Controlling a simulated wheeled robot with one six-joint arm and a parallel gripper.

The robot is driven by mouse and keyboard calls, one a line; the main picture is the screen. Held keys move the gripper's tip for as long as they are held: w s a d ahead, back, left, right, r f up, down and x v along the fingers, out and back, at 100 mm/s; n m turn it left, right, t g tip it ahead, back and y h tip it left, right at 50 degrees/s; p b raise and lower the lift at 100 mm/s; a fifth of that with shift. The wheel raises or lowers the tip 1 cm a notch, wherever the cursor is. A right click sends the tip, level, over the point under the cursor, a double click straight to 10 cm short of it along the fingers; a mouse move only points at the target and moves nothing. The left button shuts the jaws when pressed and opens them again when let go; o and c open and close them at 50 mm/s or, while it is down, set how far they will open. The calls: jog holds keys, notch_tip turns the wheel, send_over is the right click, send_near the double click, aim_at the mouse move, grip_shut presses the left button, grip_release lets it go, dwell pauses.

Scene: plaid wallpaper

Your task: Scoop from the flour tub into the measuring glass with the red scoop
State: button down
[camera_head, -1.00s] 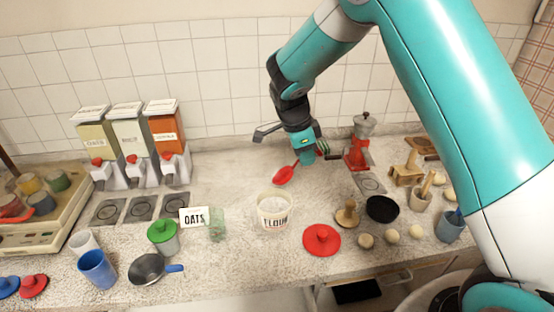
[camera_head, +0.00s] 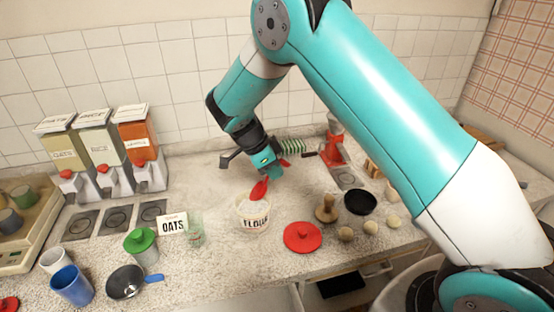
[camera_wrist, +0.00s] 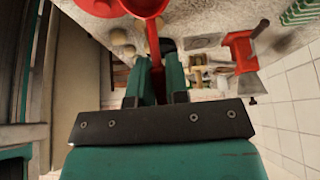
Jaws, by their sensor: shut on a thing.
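My gripper (camera_head: 270,172) is shut on the handle of the red scoop (camera_head: 259,190). In the wrist view the scoop's handle (camera_wrist: 156,50) runs between the two green fingers. The scoop's bowl hangs tilted downward over the back rim of the flour tub (camera_head: 254,224); I cannot tell whether it touches the flour. The tub is white, open and labelled FLOUR, with pale flour inside. The clear measuring glass (camera_head: 194,232) stands left of the tub, beside the OATS card (camera_head: 172,225).
A red lid (camera_head: 302,237) lies right of the tub. Three dispensers (camera_head: 100,155) stand at the back left. A red grinder (camera_head: 334,145), black bowl (camera_head: 360,202) and wooden stamper (camera_head: 326,209) are on the right.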

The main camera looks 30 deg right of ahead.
aim_at(289, 163)
jog(key=f, duration=0.1)
jog(key=a+f+h, duration=0.1)
jog(key=f, duration=0.1)
jog(key=shift+w+a, duration=0.1)
jog(key=shift+a, duration=0.05)
notch_tip(289, 163, down, 4)
jog(key=d+y+b, duration=0.1)
jog(key=y+b, duration=0.4)
jog(key=d+r+y+p, duration=0.1)
jog(key=r+y, duration=0.1)
jog(key=d+r+t+y+p, duration=0.1)
jog(key=r+y+p, duration=0.1)
jog(key=s+d+r+y+p, duration=0.1)
jog(key=d+r+y+p, duration=0.1)
jog(key=r, duration=0.1)
jog(key=shift+t, duration=0.4)
jog(key=shift+d+r+p, duration=0.25)
jog(key=shift+r+p, duration=0.4)
jog(key=shift+p, duration=0.15)
jog(key=shift+f, duration=0.1)
